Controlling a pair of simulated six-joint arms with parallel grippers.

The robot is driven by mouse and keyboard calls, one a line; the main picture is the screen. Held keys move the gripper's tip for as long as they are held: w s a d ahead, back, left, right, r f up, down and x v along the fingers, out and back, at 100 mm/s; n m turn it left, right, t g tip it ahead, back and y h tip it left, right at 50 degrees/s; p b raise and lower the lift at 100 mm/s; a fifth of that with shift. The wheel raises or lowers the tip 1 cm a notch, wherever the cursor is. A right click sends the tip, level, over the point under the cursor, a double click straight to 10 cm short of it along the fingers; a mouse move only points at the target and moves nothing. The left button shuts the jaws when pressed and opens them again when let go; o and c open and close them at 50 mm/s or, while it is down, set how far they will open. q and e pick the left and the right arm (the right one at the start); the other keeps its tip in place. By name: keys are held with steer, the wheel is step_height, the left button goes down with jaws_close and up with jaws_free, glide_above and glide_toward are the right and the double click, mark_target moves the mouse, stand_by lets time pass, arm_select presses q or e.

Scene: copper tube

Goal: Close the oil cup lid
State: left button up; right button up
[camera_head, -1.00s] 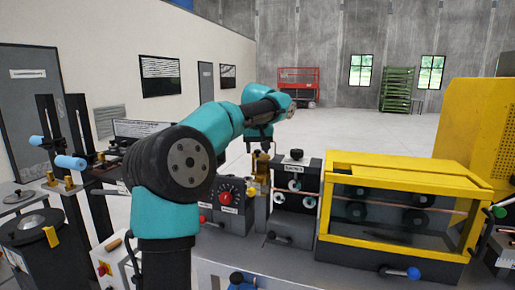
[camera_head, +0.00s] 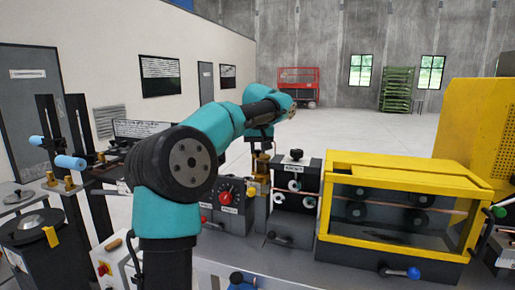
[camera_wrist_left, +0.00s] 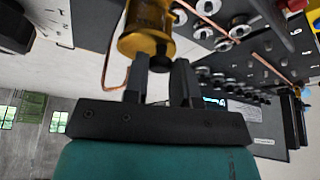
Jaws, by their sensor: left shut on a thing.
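The oil cup (camera_wrist_left: 148,28) is an amber-brass cylinder at the top of the left wrist view. A small black knob (camera_wrist_left: 160,63) is at its end facing my gripper. My left gripper (camera_wrist_left: 161,72) has its two dark fingers on either side of this knob, shut on it. In the head view my left gripper (camera_head: 262,148) reaches down over the machine's back, just above the brass oil cup (camera_head: 262,163). The fingers and the lid are small and partly hidden there. I cannot tell how far the lid is open. My right gripper is not in view.
A roller unit (camera_head: 296,183) and a yellow-framed guard (camera_head: 400,205) are to the right. Copper tube (camera_wrist_left: 110,70) runs near the cup in the left wrist view.

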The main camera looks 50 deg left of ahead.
arm_select(q)
steer(key=shift+w+d+n+g+y, duration=0.1)
steer(key=shift+w+n+g+y, duration=0.25)
steer(key=shift+n, duration=0.85)
steer(key=shift+w+d+n+g+y, duration=0.15)
steer(key=shift+w+n+g, duration=0.35)
steer(key=shift+n, duration=0.7)
steer(key=o, duration=0.9)
steer(key=shift+a, duration=0.1)
steer(key=shift+w, duration=0.1)
